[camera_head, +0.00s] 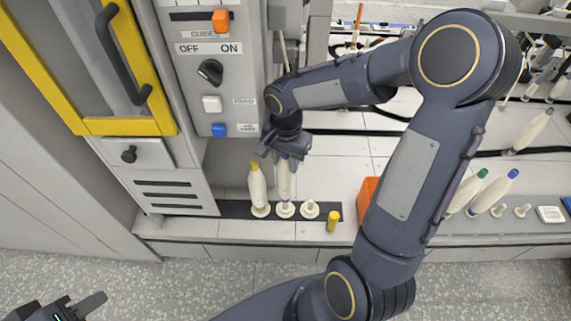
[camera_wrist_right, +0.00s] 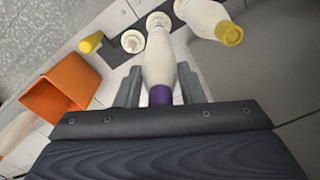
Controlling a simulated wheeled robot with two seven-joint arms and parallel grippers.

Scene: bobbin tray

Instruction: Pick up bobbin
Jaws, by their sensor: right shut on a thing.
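A white bobbin with a purple top (camera_wrist_right: 160,62) stands upright, its lower end at the middle peg base; in the head view it shows (camera_head: 285,182) just under my right gripper (camera_head: 284,152). In the right wrist view the fingers (camera_wrist_right: 160,85) are on both sides of the bobbin near its purple top, shut on it. A second white bobbin with a yellow top (camera_head: 257,187) stands on the left peg, and it shows at the upper right of the wrist view (camera_wrist_right: 205,15). My left gripper (camera_head: 68,308) is at the bottom left, mostly cut off, its opening unclear.
An empty peg (camera_head: 310,210) and a small yellow cylinder (camera_head: 333,221) are right of the bobbins. An orange box (camera_head: 367,195) stands behind my right arm. A machine panel with knobs (camera_head: 212,80) rises at the left. More bobbins (camera_head: 492,192) stand at the right.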

